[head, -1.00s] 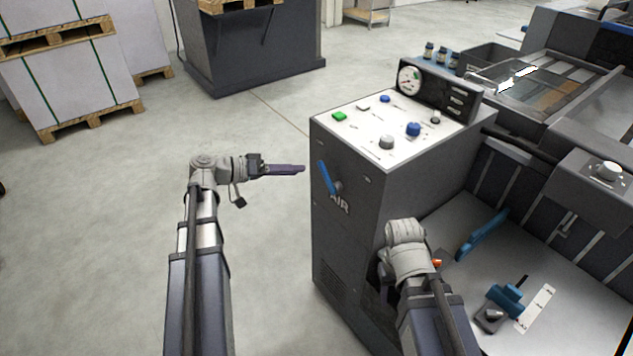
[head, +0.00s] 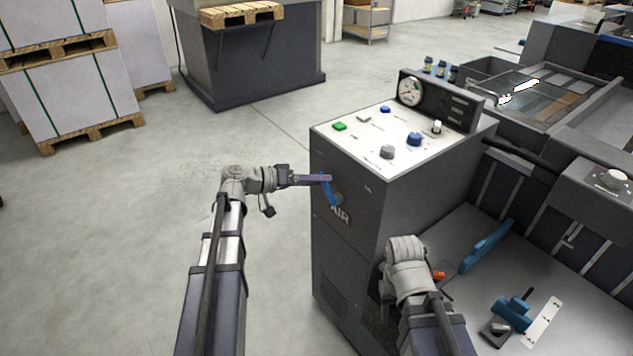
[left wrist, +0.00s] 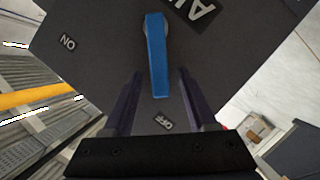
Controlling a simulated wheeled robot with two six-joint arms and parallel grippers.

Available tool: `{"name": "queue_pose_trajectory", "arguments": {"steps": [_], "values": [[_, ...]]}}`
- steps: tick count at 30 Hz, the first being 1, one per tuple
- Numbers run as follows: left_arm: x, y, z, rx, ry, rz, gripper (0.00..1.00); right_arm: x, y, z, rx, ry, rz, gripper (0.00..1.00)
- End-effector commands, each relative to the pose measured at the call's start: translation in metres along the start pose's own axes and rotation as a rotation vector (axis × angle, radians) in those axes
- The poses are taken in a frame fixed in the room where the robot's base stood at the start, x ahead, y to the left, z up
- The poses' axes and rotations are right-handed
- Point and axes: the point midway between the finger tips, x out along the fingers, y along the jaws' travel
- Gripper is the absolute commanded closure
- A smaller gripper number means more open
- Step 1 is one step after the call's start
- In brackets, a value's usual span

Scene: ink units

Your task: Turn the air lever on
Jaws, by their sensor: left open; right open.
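The blue air lever (head: 327,190) is on the dark side face of the control cabinet, above the white AIR lettering. In the left wrist view the lever (left wrist: 156,60) points from its pivot toward the OFF label (left wrist: 163,121). The ON label (left wrist: 68,43) is off to the left there. My left gripper (head: 327,179) is open at the lever in the head view. In the left wrist view its fingers (left wrist: 156,88) stand on either side of the lever's free end, with gaps on both sides.
The control cabinet (head: 350,270) has buttons, knobs and a gauge (head: 410,91) on top. To its right is the machine bed with a blue handle (head: 487,246) and a blue tool (head: 513,313). Pallets with stacks (head: 75,95) stand far left. The floor left of the cabinet is clear.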

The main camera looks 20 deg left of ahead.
Motion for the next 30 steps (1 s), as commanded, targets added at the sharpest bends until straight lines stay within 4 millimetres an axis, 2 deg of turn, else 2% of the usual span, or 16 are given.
{"name": "queue_pose_trajectory", "arguments": {"steps": [4,19,30], "values": [[-0.0001,0.0002,0.0,0.0,0.0,0.0,0.43,-0.0002,0.0,0.0,0.0,0.0,0.0,0.5],[-0.0003,0.0002,0.0001,0.0,-0.001,0.0,0.99,-0.0001,0.0,0.0,0.0,0.0,0.0,0.5],[-0.0003,0.0001,0.0002,0.0,-0.001,0.0,1.0,-0.0001,0.0,0.0,0.0,0.0,0.0,0.5]]}}
